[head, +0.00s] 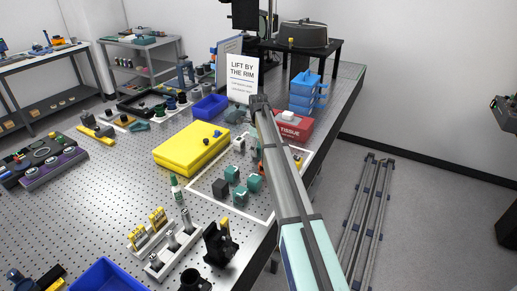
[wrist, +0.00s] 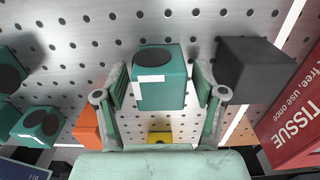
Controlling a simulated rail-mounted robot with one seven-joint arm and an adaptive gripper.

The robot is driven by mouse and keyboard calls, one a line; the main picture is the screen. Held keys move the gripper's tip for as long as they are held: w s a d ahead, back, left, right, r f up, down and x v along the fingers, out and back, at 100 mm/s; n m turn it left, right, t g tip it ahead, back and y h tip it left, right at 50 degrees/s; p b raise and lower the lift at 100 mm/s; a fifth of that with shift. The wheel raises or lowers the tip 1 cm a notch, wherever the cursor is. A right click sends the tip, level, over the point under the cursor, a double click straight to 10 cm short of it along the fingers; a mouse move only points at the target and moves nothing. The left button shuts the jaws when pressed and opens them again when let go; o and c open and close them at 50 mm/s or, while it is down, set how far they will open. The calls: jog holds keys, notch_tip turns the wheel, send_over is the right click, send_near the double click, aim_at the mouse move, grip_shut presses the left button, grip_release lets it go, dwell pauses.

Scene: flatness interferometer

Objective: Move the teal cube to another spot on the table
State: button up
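A teal cube (wrist: 160,95) with a black round spot and a white label sits between the two fingers of my gripper (wrist: 160,72) in the wrist view. The fingers stand on either side of it, with narrow gaps showing, so the gripper looks open around it. In the head view my arm reaches away over the table, and its end hides the fingers and this cube. More teal cubes show at the left of the wrist view (wrist: 38,125). Several teal cubes also stand near the white outline in the head view (head: 240,195).
A black cube (wrist: 252,70) stands close to the right finger, with the red tissue box (wrist: 300,110) beyond it. An orange block (wrist: 87,125) is by the left finger; a yellow block (wrist: 159,137) lies below. A yellow case (head: 190,148) sits left of my arm on the perforated table (head: 100,205).

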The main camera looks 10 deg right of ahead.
jog(key=shift+r, duration=0.1)
notch_tip(320, 180, up, 12)
jog(key=b, duration=0.2)
jog(key=shift+b, duration=0.35)
dwell(0.3)
